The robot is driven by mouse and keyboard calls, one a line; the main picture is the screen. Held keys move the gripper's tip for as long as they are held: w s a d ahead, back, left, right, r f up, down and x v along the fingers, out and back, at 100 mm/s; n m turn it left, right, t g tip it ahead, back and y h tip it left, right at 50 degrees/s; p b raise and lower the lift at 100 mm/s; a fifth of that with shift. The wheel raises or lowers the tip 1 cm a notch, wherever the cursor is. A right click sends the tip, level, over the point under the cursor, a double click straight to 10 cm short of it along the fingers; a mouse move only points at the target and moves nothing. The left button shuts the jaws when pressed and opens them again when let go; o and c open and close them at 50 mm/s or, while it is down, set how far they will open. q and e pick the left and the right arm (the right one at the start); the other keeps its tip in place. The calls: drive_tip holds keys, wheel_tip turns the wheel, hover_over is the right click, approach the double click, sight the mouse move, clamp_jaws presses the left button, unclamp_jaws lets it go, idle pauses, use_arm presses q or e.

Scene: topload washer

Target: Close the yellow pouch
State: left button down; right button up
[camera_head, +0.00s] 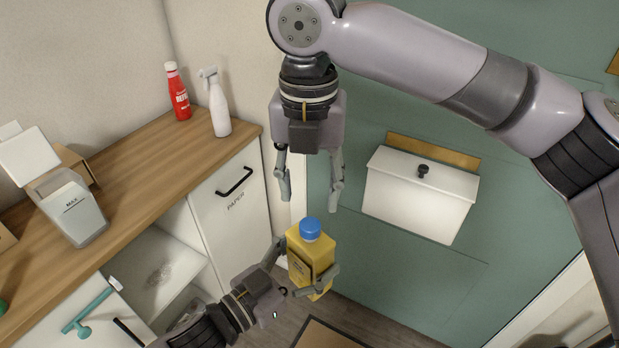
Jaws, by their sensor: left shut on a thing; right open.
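The yellow pouch (311,254) is upright, with a blue cap (310,229) on its top. My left gripper (305,279) is shut on the pouch from the lower left and holds it above the floor. The blue cap sits on the spout, but I cannot tell how tightly. My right gripper (309,192) points down with its two fingers spread apart. It is open and empty, just above the cap and apart from it.
A wooden counter (150,150) on the left holds a red bottle (178,93), a white spray bottle (216,105) and a grey-white container (72,210). Below, a compartment (155,275) stands open. A white lidded box (418,196) is on the green wall. A mat (325,335) lies below.

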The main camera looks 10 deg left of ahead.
sight(310, 223)
wheel_tip(310, 223, down, 7)
drive_tip(key=shift+f, duration=0.1)
idle(0.3)
drive_tip(key=shift+c, duration=0.5)
clamp_jaws()
